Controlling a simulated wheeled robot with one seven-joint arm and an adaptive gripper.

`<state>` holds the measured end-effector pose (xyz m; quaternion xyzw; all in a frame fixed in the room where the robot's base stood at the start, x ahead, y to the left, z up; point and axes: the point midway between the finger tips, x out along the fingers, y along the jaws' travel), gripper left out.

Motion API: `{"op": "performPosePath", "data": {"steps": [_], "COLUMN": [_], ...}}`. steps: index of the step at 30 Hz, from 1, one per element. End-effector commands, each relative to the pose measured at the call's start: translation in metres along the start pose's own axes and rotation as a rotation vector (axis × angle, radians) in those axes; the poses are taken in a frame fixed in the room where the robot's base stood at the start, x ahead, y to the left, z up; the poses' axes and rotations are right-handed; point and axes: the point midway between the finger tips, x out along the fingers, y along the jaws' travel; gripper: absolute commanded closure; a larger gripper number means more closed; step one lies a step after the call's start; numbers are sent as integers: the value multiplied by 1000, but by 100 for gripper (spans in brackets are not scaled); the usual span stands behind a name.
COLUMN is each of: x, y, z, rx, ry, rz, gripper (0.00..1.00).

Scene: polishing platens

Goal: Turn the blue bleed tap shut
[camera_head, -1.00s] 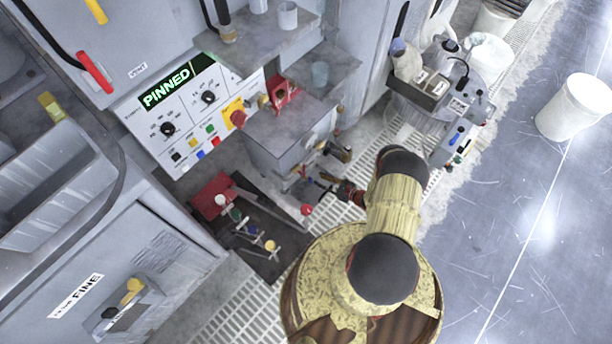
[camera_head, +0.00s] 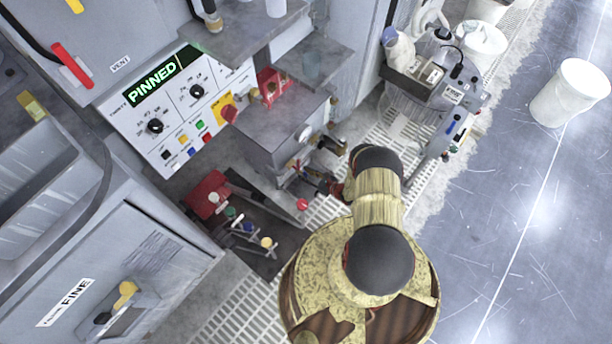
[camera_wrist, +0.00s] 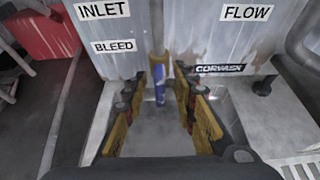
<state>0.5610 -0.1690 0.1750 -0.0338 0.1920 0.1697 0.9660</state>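The blue bleed tap (camera_wrist: 158,86) shows in the wrist view as a narrow blue handle under a brass fitting on a vertical pipe. It stands near the BLEED label (camera_wrist: 114,47) on a grey metal box. My gripper (camera_wrist: 164,96) is open, its yellow-and-black fingers on either side of the tap. A gap shows between the tap and each finger. In the head view my gripper (camera_head: 326,182) is at the lower front of the grey box (camera_head: 282,128), low beside its pipework. The tap is too small to make out surely there.
A red-knobbed lever (camera_head: 302,204) and several small coloured handles stand left of my gripper over a dark floor recess. The INLET (camera_wrist: 102,9) and FLOW (camera_wrist: 246,12) labels are above. A wheeled cart (camera_head: 437,95) stands right; open floor lies beyond.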

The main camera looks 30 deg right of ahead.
Motion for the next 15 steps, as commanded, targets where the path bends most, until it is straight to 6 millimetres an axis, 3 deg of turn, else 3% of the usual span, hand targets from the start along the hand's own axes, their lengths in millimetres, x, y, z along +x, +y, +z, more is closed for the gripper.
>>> {"op": "performPosePath", "data": {"steps": [5, 15], "x": [0, 0], "y": [0, 0], "z": [0, 0], "rx": [0, 0], "ry": [0, 0], "rz": [0, 0], "gripper": [73, 92]}}
